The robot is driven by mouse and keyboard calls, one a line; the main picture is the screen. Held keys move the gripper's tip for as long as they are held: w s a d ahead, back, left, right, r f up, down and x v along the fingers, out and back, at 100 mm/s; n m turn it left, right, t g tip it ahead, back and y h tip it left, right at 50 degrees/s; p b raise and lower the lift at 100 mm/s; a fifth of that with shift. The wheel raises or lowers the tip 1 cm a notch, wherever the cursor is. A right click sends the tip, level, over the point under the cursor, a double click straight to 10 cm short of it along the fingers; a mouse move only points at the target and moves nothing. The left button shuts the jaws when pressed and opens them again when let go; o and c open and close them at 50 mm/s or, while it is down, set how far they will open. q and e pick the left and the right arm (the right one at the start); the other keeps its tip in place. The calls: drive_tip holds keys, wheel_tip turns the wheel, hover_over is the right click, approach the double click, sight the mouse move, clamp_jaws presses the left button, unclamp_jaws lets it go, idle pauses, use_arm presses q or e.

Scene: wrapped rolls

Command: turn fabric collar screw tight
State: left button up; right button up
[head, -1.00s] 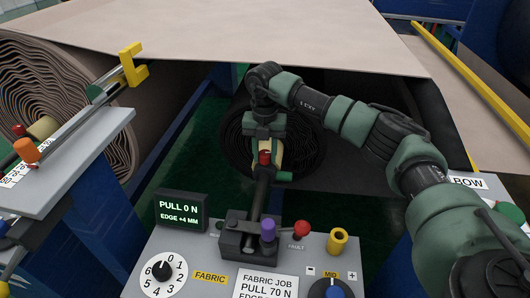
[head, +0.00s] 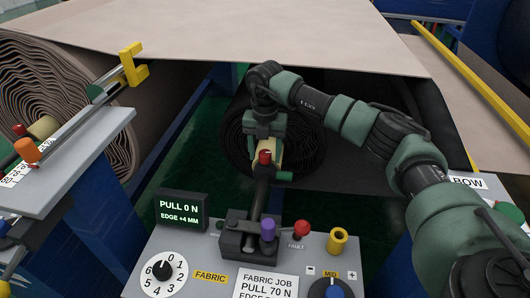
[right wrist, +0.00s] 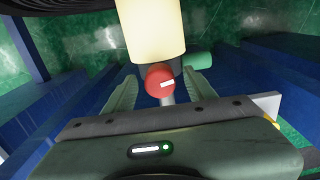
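The fabric collar (head: 274,153) is a cream cylinder near the far end of a dark bar (head: 259,195) rising from the grey console. A red screw knob (head: 264,156) with a white mark sticks out of it. My right gripper (head: 265,146) is at the collar from above. In the right wrist view, the red knob (right wrist: 160,79) sits between the two pale green fingers of my right gripper (right wrist: 162,92), which stand apart with a gap on each side. A green end piece (right wrist: 197,60) shows behind. My left gripper is not in view.
The console holds a display (head: 181,210) reading PULL 0 N and EDGE +4 MM, a numbered dial (head: 163,270), and purple, red and yellow knobs. A dark roll (head: 237,150) is close behind the gripper. Another bench (head: 75,165) stands left.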

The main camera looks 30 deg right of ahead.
sight(265, 153)
wheel_tip(265, 153, up, 8)
drive_tip(key=shift+f+b, duration=0.1)
drive_tip(key=shift+b, duration=0.55)
